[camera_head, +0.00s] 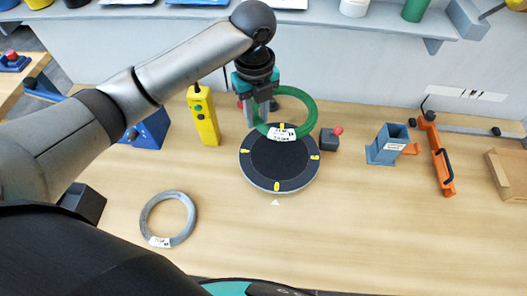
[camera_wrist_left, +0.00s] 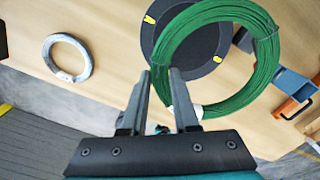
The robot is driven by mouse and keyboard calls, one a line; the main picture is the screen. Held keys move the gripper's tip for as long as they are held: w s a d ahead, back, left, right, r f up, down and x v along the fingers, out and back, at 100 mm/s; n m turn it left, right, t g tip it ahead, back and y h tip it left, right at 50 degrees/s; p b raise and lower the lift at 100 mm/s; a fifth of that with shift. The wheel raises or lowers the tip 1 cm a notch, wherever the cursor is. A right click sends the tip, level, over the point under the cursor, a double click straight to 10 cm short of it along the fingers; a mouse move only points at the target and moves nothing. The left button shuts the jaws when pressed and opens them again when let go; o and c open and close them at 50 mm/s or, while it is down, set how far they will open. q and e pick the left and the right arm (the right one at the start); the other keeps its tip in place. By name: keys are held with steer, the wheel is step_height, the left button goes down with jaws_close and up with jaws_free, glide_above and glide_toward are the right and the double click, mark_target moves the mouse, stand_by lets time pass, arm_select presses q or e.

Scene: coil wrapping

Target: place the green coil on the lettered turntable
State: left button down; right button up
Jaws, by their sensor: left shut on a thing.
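The green coil (camera_head: 315,112) is a ring with a white label, and it also shows large in the left wrist view (camera_wrist_left: 267,45). My left gripper (camera_head: 262,112) is shut on the coil's left side; its fingers (camera_wrist_left: 161,74) reach the wire in the wrist view. The turntable (camera_head: 278,165) is a dark round disc with yellow marks and a pale rim. In the head view the coil overlaps the turntable's far edge and appears held above it. The turntable (camera_wrist_left: 205,45) is partly hidden by the coil in the wrist view. My right gripper is not seen.
A grey coil (camera_head: 150,213) lies on the wooden table left of the turntable. A yellow button box (camera_head: 203,118) stands behind left. A small block with a red knob (camera_head: 330,140), a blue-grey holder (camera_head: 387,145) and an orange tool (camera_head: 440,158) are on the right. The front right is clear.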

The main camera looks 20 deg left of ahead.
arm_select(q)
glide_above(259, 164)
step_height(259, 164, down, 12)
steer(key=shift+w+f+b, duration=0.1)
steer(key=shift+f+b, duration=0.05)
steer(key=shift+b, duration=0.3)
steer(key=shift+a+f+b, duration=0.1)
steer(key=shift+f+b, duration=0.2)
steer(key=shift+f, duration=2.3)
steer(key=c, duration=0.7)
jaws_free()
steer(key=shift+f, duration=0.1)
steer(key=shift+o, duration=0.2)
step_height(259, 164, up, 12)
steer(key=p, duration=0.1)
